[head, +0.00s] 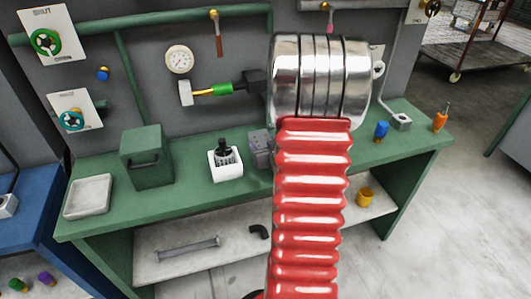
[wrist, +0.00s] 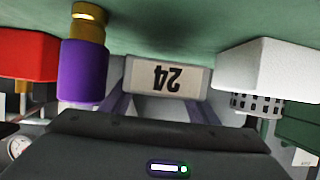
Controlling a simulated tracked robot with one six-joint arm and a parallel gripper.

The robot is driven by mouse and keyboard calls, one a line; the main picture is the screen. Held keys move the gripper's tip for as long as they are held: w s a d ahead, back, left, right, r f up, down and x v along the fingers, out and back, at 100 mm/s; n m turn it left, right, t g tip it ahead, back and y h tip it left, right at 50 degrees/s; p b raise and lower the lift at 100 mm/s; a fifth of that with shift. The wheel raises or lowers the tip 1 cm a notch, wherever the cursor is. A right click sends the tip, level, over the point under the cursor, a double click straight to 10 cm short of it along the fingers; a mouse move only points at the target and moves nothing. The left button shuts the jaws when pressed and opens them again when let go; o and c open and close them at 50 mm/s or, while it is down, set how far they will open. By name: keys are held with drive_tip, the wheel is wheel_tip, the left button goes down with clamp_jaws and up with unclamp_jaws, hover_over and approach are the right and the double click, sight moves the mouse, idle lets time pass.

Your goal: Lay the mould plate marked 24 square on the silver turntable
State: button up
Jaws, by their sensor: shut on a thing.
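The mould plate marked 24 (wrist: 167,77) is in the middle of the wrist view, a pale block with its number upside down in the picture. My gripper (wrist: 164,100) is shut on it, one finger at each side. The green bench top fills the upper part of this view; I cannot tell whether the plate touches it. In the head view my red and silver arm hides the gripper and most of what is behind it. I cannot make out the silver turntable in either view.
In the wrist view, a purple cylinder (wrist: 83,70) and red block (wrist: 28,55) lie left of the plate, a white block (wrist: 268,65) right.

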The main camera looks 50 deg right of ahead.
drive_tip(key=shift+f, duration=2)
drive_tip(key=o, duration=1.2)
drive_tip(key=shift+f, duration=0.1)
